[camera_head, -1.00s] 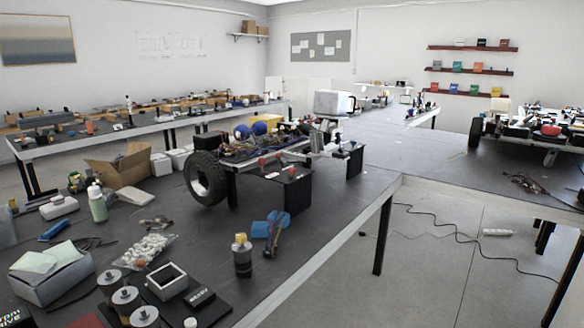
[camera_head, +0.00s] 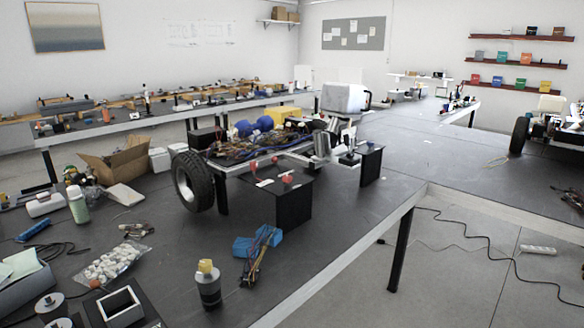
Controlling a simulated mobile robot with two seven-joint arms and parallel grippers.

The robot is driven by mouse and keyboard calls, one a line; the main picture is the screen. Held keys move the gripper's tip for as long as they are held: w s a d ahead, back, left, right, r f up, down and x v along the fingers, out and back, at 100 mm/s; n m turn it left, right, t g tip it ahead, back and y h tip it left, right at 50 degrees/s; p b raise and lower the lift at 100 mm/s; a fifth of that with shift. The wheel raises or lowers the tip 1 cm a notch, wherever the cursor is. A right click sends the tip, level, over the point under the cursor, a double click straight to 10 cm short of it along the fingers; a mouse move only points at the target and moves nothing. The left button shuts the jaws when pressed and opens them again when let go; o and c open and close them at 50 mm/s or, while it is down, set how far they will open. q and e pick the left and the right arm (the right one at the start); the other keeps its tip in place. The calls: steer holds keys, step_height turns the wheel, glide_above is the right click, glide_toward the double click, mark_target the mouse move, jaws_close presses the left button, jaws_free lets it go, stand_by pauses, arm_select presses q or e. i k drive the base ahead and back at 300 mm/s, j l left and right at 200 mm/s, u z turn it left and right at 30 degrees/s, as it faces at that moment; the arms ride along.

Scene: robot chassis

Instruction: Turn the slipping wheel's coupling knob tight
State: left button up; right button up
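A robot chassis (camera_head: 250,146) with bundled wiring and blue parts stands raised on black stands (camera_head: 293,203) on the dark table. One black-tyred wheel (camera_head: 192,182) with a pale hub faces out at its left front. Small red knob-like parts (camera_head: 287,178) show along the chassis's near side, above the front stand. A metal cylinder (camera_head: 322,145) stands at its right end. I cannot tell which part is the coupling knob, how tight it is, or which wheel slips. Neither of my grippers is in view.
An open cardboard box (camera_head: 118,160) stands left. The table edge runs along the right, with open floor beyond.

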mark_target(287, 180)
steer(key=i+l+u, duration=0.1)
steer(key=i+l, duration=0.25)
steer(key=l, duration=0.15)
steer(key=i+l+u, duration=0.1)
steer(key=i+l, duration=0.25)
steer(key=l, duration=0.15)
